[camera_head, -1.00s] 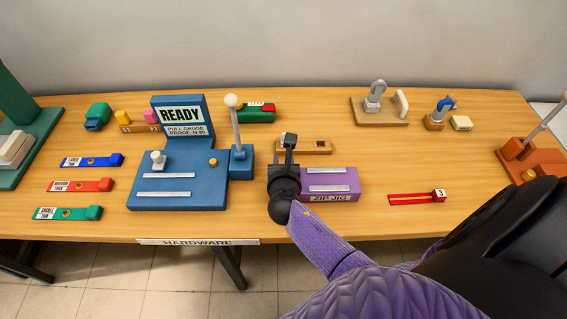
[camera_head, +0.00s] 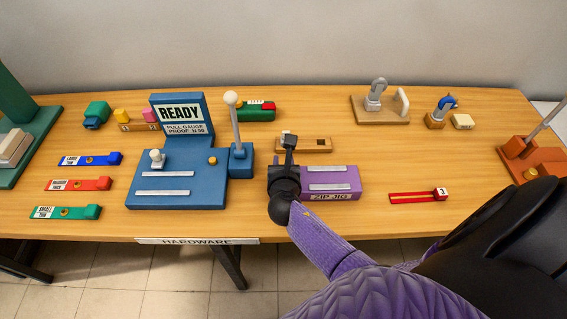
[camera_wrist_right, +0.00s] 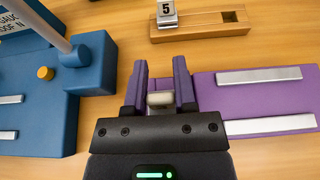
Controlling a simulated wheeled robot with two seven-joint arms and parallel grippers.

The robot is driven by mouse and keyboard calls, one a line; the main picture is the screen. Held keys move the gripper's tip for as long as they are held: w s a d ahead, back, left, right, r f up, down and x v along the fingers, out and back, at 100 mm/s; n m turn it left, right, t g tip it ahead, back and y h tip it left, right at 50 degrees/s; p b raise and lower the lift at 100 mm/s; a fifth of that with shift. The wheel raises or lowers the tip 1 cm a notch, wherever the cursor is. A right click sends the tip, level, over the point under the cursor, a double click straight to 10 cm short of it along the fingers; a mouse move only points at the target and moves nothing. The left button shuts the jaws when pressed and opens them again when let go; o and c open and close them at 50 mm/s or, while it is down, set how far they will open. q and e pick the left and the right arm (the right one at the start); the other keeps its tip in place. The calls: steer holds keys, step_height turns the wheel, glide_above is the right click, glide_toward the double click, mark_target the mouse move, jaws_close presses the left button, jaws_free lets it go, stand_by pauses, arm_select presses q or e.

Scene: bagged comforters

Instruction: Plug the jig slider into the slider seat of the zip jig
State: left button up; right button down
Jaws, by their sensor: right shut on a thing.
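The purple zip jig (camera_head: 345,178) lies flat on the table with two silver strips on top. It also shows at the right in the right wrist view (camera_wrist_right: 207,92). My right gripper (camera_head: 290,148) is over the jig's left end and hides the slider seat there. In the right wrist view my right gripper (camera_wrist_right: 160,82) is shut on a small pale grey piece, which looks like the jig slider (camera_wrist_right: 161,98). Its lower part is hidden, so I cannot tell whether it sits in the seat. My left gripper is not in view.
A wooden holder (camera_head: 316,150) lies just behind the jig, with a silver block marked 5 (camera_wrist_right: 167,14) and an open slot. The blue pull gauge (camera_head: 180,190) stands close on the left. A red numbered strip (camera_head: 410,197) lies right, with free table around it.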

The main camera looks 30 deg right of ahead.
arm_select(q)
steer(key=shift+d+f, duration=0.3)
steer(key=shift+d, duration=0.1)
arm_select(e)
steer(key=shift+f, duration=0.35)
arm_select(q)
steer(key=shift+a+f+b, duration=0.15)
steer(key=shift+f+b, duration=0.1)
steer(key=shift+b, duration=0.25)
arm_select(e)
steer(key=shift+f, duration=0.3)
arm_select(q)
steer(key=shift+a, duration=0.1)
arm_select(e)
steer(key=c, duration=0.7)
jaws_free()
steer(key=o, duration=0.4)
steer(key=shift+c, duration=0.2)
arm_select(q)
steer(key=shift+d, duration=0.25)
arm_select(e)
steer(key=o, duration=0.3)
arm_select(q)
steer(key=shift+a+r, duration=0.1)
arm_select(e)
steer(key=shift+o, duration=0.2)
